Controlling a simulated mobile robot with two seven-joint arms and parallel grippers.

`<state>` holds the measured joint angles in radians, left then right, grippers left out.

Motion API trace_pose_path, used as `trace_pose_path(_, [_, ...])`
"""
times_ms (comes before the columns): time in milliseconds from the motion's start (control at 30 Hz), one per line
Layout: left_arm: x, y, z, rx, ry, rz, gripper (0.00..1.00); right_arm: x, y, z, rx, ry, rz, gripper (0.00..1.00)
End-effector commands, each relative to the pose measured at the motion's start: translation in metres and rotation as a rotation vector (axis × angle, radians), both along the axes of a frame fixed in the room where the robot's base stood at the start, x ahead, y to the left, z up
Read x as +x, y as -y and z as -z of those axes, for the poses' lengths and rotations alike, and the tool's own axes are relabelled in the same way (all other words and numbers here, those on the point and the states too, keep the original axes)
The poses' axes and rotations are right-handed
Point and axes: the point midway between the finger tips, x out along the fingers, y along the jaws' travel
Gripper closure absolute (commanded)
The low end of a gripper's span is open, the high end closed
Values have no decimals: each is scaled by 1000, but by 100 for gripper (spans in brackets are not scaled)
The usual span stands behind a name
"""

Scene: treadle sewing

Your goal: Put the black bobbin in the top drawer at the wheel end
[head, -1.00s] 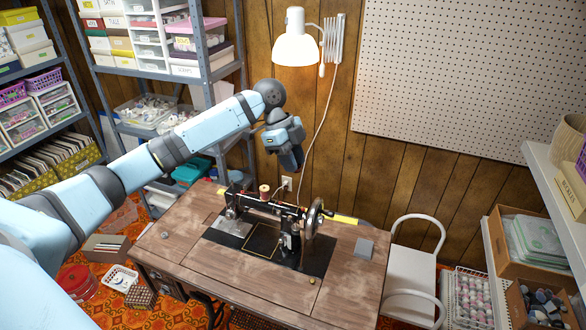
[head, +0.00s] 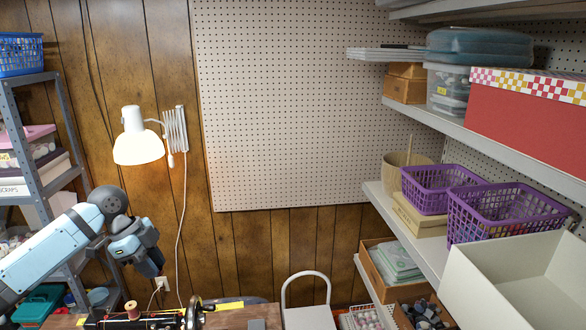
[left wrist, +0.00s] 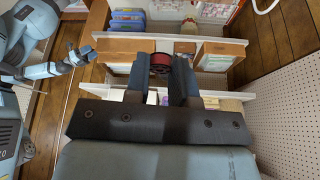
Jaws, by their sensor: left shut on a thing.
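My left gripper (head: 152,264) hangs in front of the wood-panelled wall, above the sewing table at the lower left of the head view. In the left wrist view its fingers (left wrist: 162,78) are shut on a small dark round bobbin (left wrist: 160,62), with a reddish tint, held at the tips. The sewing machine (head: 133,310) shows only its top at the bottom edge, with its handwheel (head: 194,314) at the right end. The drawers are out of view. Another arm of mine shows at the left of the wrist view; its gripper (left wrist: 82,55) is too small to read.
A lit lamp (head: 138,150) is on the wall above the machine. Shelves on the right hold purple baskets (head: 440,188), a red box (head: 525,100) and an open white box (head: 520,285). A white chair (head: 306,300) stands right of the table.

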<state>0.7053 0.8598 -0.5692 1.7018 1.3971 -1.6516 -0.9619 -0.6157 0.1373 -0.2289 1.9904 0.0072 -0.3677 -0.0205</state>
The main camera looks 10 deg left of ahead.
Motion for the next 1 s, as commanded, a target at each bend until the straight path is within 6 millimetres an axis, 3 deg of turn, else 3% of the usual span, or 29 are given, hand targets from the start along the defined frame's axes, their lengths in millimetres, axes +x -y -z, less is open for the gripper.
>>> trace_pose_path(300, [-38,51,53,-3,-3,-478,98,-1,3,4,-3,-7,5,48])
trace_pose_path(500, [-64,83,71,-4,-1,-845,98,-1,2,2,-1,-6,4,48])
trace_pose_path(800, [-99,118,78,-4,0,-1328,98,-1,0,0,2,-3,3,48])
trace_pose_path(967, [-109,125,77,-2,-1,-1470,98,-1,0,0,2,-4,3,48])
trace_pose_path(1000, [-110,127,77,-3,-2,-1490,98,-1,0,0,2,-4,3,53])
